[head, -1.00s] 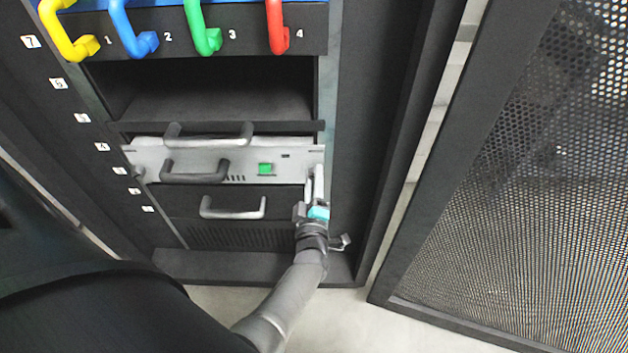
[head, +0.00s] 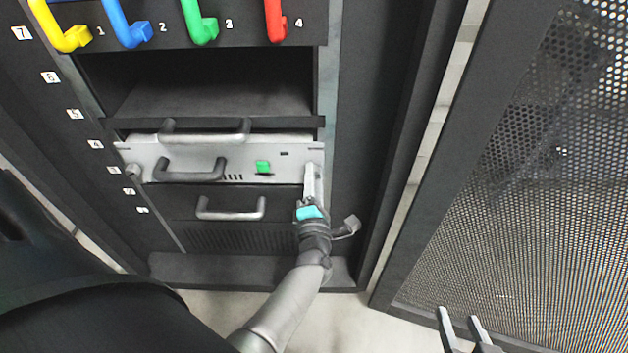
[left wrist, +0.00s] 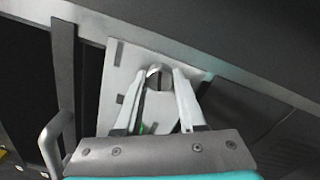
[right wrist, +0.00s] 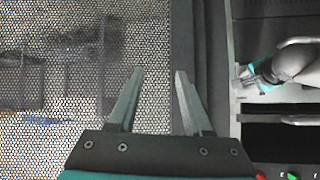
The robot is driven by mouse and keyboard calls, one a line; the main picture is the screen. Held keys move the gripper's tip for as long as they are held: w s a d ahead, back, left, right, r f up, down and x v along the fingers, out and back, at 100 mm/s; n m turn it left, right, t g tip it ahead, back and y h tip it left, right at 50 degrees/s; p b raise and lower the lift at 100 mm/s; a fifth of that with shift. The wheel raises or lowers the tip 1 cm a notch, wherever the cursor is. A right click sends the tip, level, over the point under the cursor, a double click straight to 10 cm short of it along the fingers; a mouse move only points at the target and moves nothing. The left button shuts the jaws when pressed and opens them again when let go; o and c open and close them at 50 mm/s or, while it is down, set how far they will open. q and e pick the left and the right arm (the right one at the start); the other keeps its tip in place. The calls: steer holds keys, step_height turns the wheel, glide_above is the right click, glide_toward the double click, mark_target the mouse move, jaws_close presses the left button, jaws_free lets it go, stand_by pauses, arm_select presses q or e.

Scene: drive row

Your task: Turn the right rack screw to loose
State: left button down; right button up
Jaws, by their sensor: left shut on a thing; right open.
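My left gripper (head: 312,170) reaches up to the right end of the light grey rack unit (head: 225,174). In the left wrist view its two fingers (left wrist: 159,78) are closed around the right rack screw (left wrist: 154,71), a rounded metal knob on the grey panel. The fingers cover most of that screw in the head view. The left rack screw (head: 134,172) shows at the panel's other end, untouched. My right gripper (head: 461,322) is open and empty at the lower right; the right wrist view shows its fingers (right wrist: 158,74) apart, in front of the mesh door.
The perforated door (head: 530,200) stands open on the right. Grey handles (head: 190,170) stick out from the units left of my left gripper. Coloured handles, such as the red one (head: 275,20), hang above. An empty bay (head: 205,85) lies above the grey unit.

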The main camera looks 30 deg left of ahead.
arm_select(q)
steer(key=shift+n+b, duration=0.45)
steer(key=shift+n, duration=1.05)
arm_select(e)
steer(key=shift+w+a+r+t+y, duration=0.15)
steer(key=shift+a+r+t+y, duration=0.1)
steer(key=shift+a+t, duration=0.25)
steer(key=shift+w+a+r+t+y, duration=0.1)
steer(key=shift+a+t+y, duration=0.15)
steer(key=shift+a+t, duration=0.25)
arm_select(q)
steer(key=c, duration=0.5)
jaws_free()
steer(key=p+v, duration=0.2)
steer(key=v, duration=0.5)
steer(key=shift+s, duration=0.2)
arm_select(e)
steer(key=shift+s+d+f+g+h, duration=0.15)
steer(key=shift+s+d+g+h, duration=0.15)
steer(key=shift+d+g, duration=0.35)
steer(key=shift+s+d+f+g+h, duration=0.15)
steer(key=shift+s+d+g+h, duration=0.1)
steer(key=shift+d+g+h, duration=0.35)
steer(key=shift+s+d+f+g+h, duration=0.15)
steer(key=shift+s+d+g+h, duration=0.1)
steer(key=shift+d+g, duration=0.4)
